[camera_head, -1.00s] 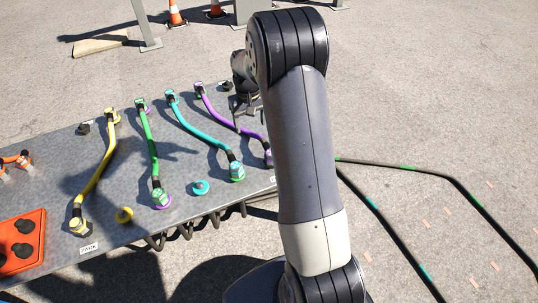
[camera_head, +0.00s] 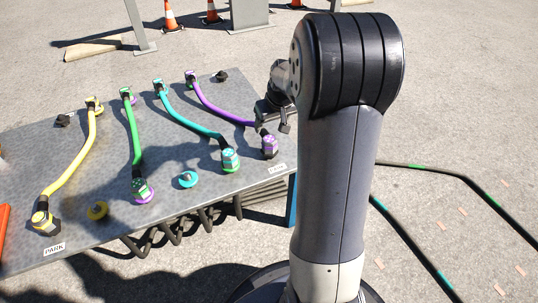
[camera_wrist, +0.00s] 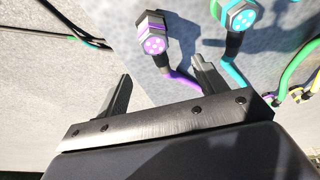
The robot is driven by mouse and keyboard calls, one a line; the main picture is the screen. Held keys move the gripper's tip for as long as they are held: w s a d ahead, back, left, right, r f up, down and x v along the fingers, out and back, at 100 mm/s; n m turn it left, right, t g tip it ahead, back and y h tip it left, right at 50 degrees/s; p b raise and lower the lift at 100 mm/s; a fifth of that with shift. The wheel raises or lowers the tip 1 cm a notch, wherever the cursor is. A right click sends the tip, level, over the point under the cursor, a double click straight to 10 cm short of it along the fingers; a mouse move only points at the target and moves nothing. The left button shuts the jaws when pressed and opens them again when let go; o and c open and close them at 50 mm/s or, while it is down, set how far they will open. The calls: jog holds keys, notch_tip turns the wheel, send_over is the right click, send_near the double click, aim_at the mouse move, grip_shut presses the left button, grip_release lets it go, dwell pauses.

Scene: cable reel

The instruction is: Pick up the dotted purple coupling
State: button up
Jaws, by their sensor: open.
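The dotted purple coupling (camera_head: 269,146) sits at the near end of the purple hose (camera_head: 222,110), by the right edge of the metal table (camera_head: 215,180). In the wrist view the coupling (camera_wrist: 153,40) shows a purple face with pale dots in a grey hex collar, beyond my gripper. My gripper (camera_wrist: 163,78) is open, its two fingers apart with nothing between them. The coupling lies ahead of the gap, apart from both fingers. In the head view my gripper (camera_head: 273,128) is above and close to the coupling, partly hidden by my arm.
A teal coupling (camera_head: 230,160) stands left of the purple one, and also shows in the wrist view (camera_wrist: 239,18). Green (camera_head: 131,130) and yellow (camera_head: 80,155) hoses lie further left.

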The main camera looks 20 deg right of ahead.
aim_at(270, 139)
jog(key=b+x, duration=0.1)
jog(key=x, duration=0.3)
jog(key=b+x, duration=0.1)
jog(key=x, duration=0.1)
jog(key=shift+s+d+f+b, duration=0.25)
jog(key=shift+d+f+b, duration=0.05)
jog(key=shift+d, duration=0.05)
jog(key=b+x, duration=0.2)
jog(key=x, duration=0.3)
jog(key=shift+s+b, duration=0.1)
jog(key=shift+b, duration=0.3)
